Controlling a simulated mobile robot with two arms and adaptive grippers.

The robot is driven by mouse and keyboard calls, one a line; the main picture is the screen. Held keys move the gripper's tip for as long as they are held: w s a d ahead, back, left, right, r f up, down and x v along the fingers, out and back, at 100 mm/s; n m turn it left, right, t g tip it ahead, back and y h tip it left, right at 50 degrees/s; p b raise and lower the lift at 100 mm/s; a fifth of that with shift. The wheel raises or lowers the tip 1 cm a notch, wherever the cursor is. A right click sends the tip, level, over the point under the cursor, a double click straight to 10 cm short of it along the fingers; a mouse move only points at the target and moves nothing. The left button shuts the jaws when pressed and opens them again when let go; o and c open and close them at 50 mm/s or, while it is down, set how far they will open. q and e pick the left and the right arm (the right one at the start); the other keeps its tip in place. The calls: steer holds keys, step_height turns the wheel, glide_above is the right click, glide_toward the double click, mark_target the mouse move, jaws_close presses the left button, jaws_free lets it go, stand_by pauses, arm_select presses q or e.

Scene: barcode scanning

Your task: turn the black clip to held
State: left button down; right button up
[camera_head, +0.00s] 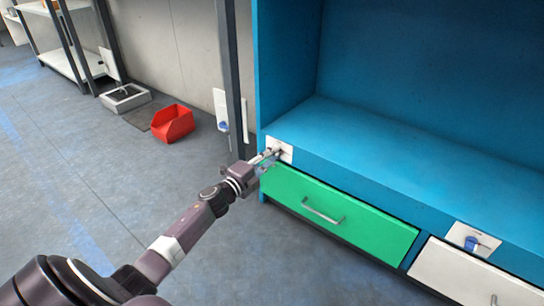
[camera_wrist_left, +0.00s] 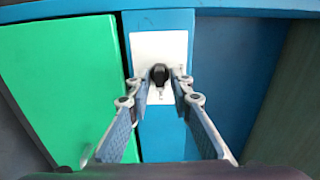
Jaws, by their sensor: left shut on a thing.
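The black clip (camera_wrist_left: 159,74) is a small dark knob on a white plate (camera_wrist_left: 152,47), fixed to the blue frame beside the green drawer. In the head view the plate (camera_head: 286,150) sits at the left end of the blue shelf's front edge; the clip is mostly hidden there by the gripper. My left gripper (camera_head: 270,157) reaches the plate, and in the left wrist view its fingertips (camera_wrist_left: 160,82) close in on both sides of the clip, shut on it. I cannot tell the clip's turn position. My right gripper is not in view.
The green drawer (camera_head: 340,218) with a metal handle is just below. A second white plate with a blue knob (camera_head: 471,243) sits above a white drawer (camera_head: 470,281) at right. A dark post (camera_head: 232,75) stands left. A red bin (camera_head: 172,123) is on the floor, mostly clear.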

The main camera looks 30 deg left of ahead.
arm_select(q)
steer(key=shift+d+f+m, duration=0.1)
steer(key=shift+m, duration=0.2)
steer(key=c, duration=2)
jaws_free()
steer(key=shift+c, duration=0.2)
steer(key=s+a, duration=0.1)
steer(key=s, duration=1.1)
steer(key=shift+d, duration=0.1)
